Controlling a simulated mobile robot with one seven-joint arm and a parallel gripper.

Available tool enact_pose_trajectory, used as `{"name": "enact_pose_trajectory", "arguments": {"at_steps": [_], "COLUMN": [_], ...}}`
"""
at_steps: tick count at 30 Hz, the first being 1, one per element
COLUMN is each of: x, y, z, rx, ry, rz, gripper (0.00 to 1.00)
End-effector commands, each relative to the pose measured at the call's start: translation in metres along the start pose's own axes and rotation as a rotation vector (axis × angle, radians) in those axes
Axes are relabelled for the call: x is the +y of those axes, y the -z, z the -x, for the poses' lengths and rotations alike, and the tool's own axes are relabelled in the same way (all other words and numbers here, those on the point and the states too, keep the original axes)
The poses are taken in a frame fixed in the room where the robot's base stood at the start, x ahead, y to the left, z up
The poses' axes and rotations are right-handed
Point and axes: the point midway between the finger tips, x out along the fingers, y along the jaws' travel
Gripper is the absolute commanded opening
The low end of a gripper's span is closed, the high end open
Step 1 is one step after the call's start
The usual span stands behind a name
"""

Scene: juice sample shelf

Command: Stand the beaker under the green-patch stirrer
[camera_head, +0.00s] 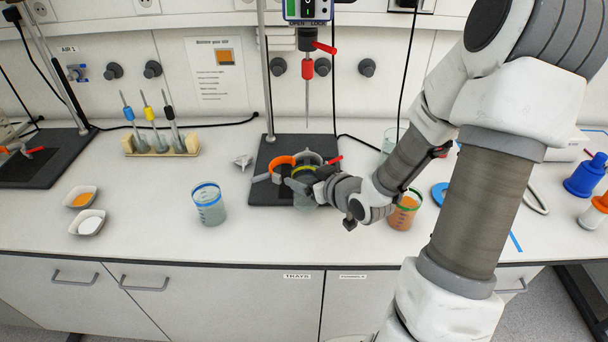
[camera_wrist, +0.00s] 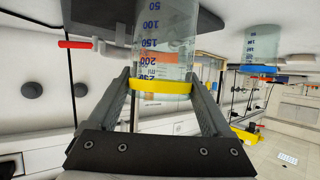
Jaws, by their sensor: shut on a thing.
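The stirrer with the green patch (camera_head: 307,9) hangs from the stand at the top centre, its thin shaft (camera_head: 307,95) pointing down over a black base plate (camera_head: 262,190). My gripper (camera_head: 308,178) is shut on a clear graduated beaker (camera_head: 304,199) with a yellow rim band, over the front of that plate. In the wrist view the beaker (camera_wrist: 165,45) sits between both fingers (camera_wrist: 160,100), which grip near the yellow band. An orange and grey clamp (camera_head: 283,161) is close beside it, behind and left. Whether the beaker's bottom touches the plate is unclear.
A blue-rimmed beaker (camera_head: 208,204) stands left of the plate. A green-rimmed beaker of orange liquid (camera_head: 404,211) stands right, close to my arm. Another clear beaker (camera_head: 393,141) is behind my wrist. A tool rack (camera_head: 160,147) and two small dishes (camera_head: 87,221) are left.

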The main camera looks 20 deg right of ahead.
Motion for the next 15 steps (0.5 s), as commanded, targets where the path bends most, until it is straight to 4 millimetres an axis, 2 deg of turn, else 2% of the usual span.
{"name": "enact_pose_trajectory", "arguments": {"at_steps": [7,15], "x": [0.003,0.012], "y": [0.000,0.003], "z": [-0.004,-0.018], "rx": [0.002,0.002], "ry": [-0.001,0.000], "rz": [0.001,0.001], "gripper": [0.00,0.00]}}
